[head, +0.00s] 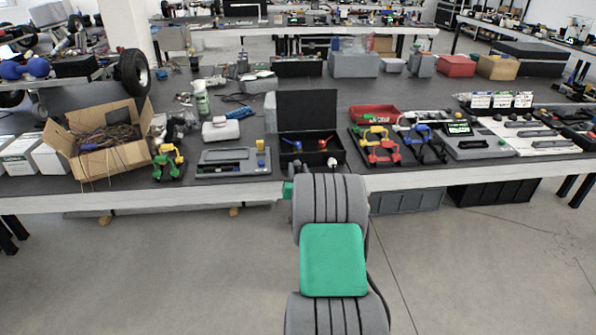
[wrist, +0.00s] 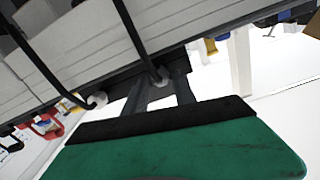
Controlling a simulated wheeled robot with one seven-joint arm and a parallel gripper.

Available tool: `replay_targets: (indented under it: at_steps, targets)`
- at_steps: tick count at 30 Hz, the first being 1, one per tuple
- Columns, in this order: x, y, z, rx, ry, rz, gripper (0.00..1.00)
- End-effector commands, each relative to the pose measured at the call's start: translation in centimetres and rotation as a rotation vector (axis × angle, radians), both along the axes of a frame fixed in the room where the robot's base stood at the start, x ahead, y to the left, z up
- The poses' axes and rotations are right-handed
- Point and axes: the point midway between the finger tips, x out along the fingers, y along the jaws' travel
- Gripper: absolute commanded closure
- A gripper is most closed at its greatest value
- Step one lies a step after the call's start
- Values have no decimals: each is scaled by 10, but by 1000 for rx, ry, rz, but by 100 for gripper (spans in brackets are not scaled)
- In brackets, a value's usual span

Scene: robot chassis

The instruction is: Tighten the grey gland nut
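My gripper (wrist: 162,84) shows in the wrist view as two dark grey fingers reaching up from a black bar on a green body. The fingers stand apart. A small round grey nut-like piece (wrist: 160,75) sits at the end of a black cable, at the fingertips and about between them; I cannot tell whether they touch it. A second grey round piece (wrist: 97,99) ends another black cable to the left. I cannot tell for certain which is the gland nut. In the head view my arm hides the gripper; a small pale round piece (head: 332,162) shows just above my arm, at the black box.
The open black box (head: 342,157) on the long workbench (head: 235,192) holds a red and a blue handled part. A cardboard box (head: 110,160) stands left, a red bin (head: 375,114) behind right. Dark crates (head: 492,190) lie under the bench. The floor in front is clear.

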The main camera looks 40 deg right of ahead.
Motion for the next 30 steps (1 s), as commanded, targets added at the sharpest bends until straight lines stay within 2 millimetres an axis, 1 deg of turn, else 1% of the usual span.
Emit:
replay_targets:
  at_steps: [1,11,23,30]
  targets:
    - [0,0,0,0,0,0,73]
    - [0,0,0,0,0,0,100]
    - [0,0,-1,11,-7,0,100]
    - [0,0,-2,85,-57,0,100]
